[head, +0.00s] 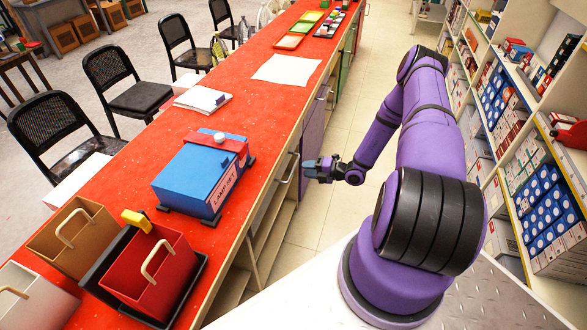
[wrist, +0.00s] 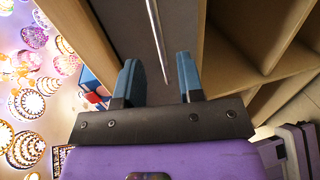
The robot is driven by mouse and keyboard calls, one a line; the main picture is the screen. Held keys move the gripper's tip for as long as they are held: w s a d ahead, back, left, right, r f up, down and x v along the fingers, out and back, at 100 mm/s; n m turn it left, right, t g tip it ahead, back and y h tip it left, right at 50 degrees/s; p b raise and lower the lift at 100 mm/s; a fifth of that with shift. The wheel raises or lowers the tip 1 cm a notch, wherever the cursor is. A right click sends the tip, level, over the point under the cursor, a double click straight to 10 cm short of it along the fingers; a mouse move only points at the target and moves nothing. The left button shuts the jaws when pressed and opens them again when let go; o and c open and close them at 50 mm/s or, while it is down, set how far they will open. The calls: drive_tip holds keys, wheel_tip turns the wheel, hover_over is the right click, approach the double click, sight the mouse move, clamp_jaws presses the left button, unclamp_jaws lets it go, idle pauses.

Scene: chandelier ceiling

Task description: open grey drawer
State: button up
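The grey drawer (wrist: 190,25) fills the upper middle of the wrist view, framed by light wood. Its thin silver bar handle (wrist: 157,38) runs down between my fingers in that view; I cannot tell whether they touch it. My gripper (wrist: 157,70) is open, with two blue fingers apart on either side of the bar. In the head view my gripper (head: 311,169) is beside the front of the red counter, close to a silver handle (head: 289,167) under its edge. The drawer looks shut. Its front is seen at a steep angle in the head view.
The red counter (head: 240,120) carries a blue box (head: 196,178), a red bin (head: 152,268) and trays. Open wooden shelves (wrist: 245,35) adjoin the drawer. A stocked shelf unit (head: 520,130) stands on the right. The pale floor aisle (head: 345,110) between is clear beyond my arm.

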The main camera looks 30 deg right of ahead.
sight(294, 167)
drive_tip(key=shift+x, duration=3.1)
clamp_jaws()
